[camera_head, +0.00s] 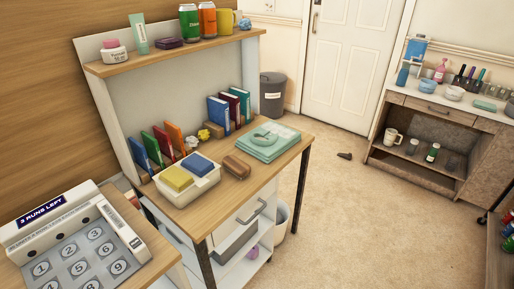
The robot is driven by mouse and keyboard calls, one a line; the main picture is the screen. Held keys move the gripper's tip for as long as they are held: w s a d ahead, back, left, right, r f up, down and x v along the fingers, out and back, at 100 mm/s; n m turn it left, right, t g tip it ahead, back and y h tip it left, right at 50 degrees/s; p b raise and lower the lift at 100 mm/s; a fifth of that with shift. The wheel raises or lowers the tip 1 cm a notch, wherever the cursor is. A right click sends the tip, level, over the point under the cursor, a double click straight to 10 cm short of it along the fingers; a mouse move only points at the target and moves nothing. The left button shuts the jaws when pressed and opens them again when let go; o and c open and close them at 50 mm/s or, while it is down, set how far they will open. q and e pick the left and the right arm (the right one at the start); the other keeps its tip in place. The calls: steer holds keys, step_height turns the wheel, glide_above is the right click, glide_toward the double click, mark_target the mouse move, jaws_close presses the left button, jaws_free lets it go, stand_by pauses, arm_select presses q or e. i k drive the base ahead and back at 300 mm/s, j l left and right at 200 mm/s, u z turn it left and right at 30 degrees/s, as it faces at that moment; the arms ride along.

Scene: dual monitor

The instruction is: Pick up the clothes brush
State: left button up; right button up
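A brown, rounded oblong object (237,167), which looks like the clothes brush, lies flat on the wooden desk (283,162). Neither of my grippers is in view.
The tray holds a yellow and a blue block. Several books and crumpled paper stand behind it. A raised shelf (165,58) carries cans, a mug and jars. A keypad box (75,245) is front left. A small dark object (345,155) lies on the open carpet.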

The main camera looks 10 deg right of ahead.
mark_target(240, 169)
steer(key=i+l+u, duration=0.15)
steer(key=u, duration=0.25)
steer(key=i+l+u, duration=0.1)
steer(key=u, duration=0.25)
steer(key=l+u, duration=0.4)
steer(key=i+j, duration=0.05)
